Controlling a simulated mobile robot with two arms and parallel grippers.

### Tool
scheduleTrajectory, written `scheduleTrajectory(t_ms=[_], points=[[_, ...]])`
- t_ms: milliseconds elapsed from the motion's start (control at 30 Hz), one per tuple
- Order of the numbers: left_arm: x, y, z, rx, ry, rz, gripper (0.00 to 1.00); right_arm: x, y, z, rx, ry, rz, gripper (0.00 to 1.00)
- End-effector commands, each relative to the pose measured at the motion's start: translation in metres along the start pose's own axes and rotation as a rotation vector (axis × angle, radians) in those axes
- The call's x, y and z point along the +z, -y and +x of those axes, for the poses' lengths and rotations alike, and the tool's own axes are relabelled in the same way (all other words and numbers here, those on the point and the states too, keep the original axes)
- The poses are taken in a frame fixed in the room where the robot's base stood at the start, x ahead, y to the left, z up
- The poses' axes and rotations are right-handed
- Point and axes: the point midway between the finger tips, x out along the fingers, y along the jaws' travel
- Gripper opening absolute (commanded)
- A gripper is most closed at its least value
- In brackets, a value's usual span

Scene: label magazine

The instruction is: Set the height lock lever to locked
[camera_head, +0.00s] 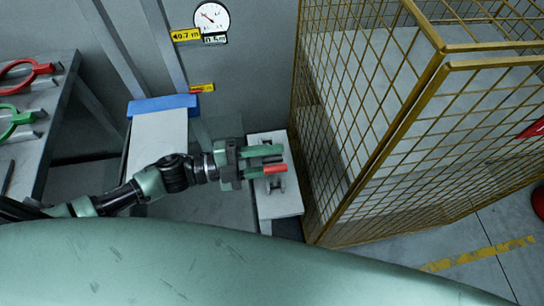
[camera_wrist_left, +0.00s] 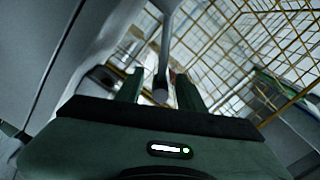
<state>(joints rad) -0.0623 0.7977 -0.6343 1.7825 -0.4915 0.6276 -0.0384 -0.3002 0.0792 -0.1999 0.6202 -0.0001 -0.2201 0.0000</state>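The lever has a red grip (camera_head: 275,169) and sits on a pale grey box (camera_head: 279,206) beside the cage. My left gripper (camera_head: 268,161) is over this box with its two green fingers apart. The lower finger overlaps the red grip in the head view; I cannot tell whether they touch. In the left wrist view, the fingers of my left gripper (camera_wrist_left: 160,90) stand apart, with a grey rod's round end (camera_wrist_left: 160,96) showing between them and a little red beside the right finger. The lever's lock marking cannot be read. My right gripper is not in view.
A yellow mesh cage (camera_head: 380,130) stands close to the right of the box. A round gauge (camera_head: 211,17) and yellow label (camera_head: 186,35) are on the wall. A blue-edged block (camera_head: 161,104) is behind my left arm. A bench (camera_head: 48,130) with red and green tools is at left.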

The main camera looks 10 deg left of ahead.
Motion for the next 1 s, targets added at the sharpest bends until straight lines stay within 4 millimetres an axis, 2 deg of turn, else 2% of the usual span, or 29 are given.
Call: scheduleTrajectory(t_ms=[167, 400, 533, 700, 1000], points=[[0.002, -0.003, -0.014, 0.003, 0.002, -0.001, 0.38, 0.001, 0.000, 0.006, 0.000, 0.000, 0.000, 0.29], [0.002, -0.004, -0.055, 0.005, 0.001, -0.002, 0.38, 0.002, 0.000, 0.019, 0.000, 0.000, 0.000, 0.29], [0.001, -0.003, -0.071, 0.003, 0.001, -0.001, 0.38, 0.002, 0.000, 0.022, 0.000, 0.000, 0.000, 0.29], [0.001, -0.001, -0.078, 0.001, 0.000, 0.000, 0.38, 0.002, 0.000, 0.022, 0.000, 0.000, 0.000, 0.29], [0.000, 0.000, -0.078, 0.000, 0.000, 0.000, 0.38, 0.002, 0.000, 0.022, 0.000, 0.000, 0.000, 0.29]])
